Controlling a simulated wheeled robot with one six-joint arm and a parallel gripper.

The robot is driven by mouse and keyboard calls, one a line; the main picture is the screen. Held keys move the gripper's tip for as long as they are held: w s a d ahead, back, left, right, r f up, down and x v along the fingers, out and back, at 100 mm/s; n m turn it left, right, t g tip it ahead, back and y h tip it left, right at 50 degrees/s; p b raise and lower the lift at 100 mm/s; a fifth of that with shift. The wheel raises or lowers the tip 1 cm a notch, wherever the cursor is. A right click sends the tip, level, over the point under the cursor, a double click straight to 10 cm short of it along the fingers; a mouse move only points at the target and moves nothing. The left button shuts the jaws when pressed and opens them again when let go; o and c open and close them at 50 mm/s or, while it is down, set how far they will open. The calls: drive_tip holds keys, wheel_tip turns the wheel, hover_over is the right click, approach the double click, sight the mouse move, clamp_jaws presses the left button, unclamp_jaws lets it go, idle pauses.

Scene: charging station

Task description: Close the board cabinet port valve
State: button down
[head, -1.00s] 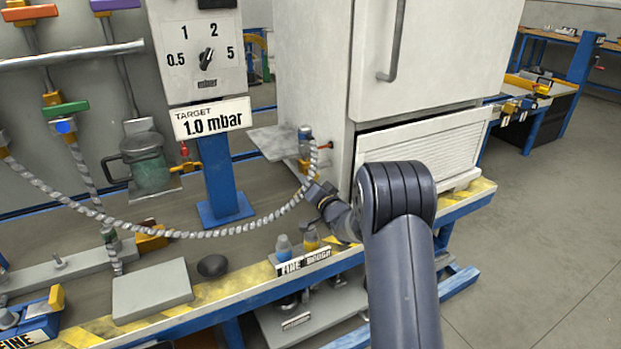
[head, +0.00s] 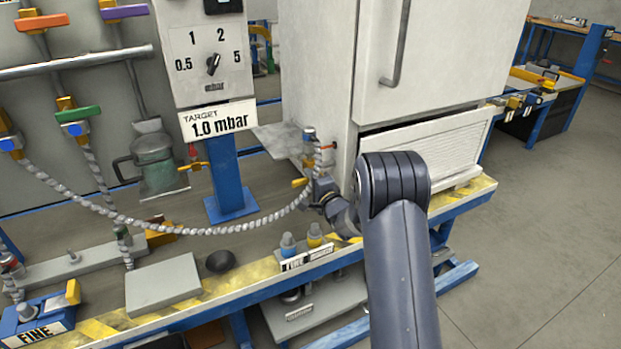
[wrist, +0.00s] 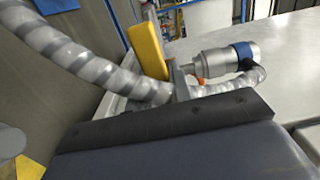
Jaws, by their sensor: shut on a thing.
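The white board cabinet (head: 315,60) stands on the bench, with its port (head: 309,140) low on its left side. A ribbed silver hose (head: 215,230) hangs from the port region. The valve's yellow lever (head: 300,183) sticks out to the left of the hose, just above my gripper (head: 318,192). In the wrist view the yellow lever (wrist: 148,52) stands tilted beside the hose (wrist: 75,62), with a grey metal part at its lower end. The dark edge of my gripper (wrist: 165,122) lies close below it. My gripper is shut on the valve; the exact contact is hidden.
A gauge panel with a "1.0 mbar" sign stands on a blue post (head: 230,180) left of the cabinet. A green pump-like vessel (head: 155,165) is behind the hose.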

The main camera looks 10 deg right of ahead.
idle(0.6)
drive_tip(key=c, duration=1.3)
unclamp_jaws()
drive_tip(key=shift+s+d, duration=0.1)
drive_tip(key=shift+s, duration=0.05)
drive_tip(key=v, duration=1)
drive_tip(key=shift+s+r+p, duration=0.1)
drive_tip(key=shift+s+p, duration=0.15)
drive_tip(key=shift+p, duration=0.05)
drive_tip(key=x, duration=1)
drive_tip(key=shift+w, duration=0.4)
drive_tip(key=shift+b, duration=0.3)
drive_tip(key=shift+s, duration=0.1)
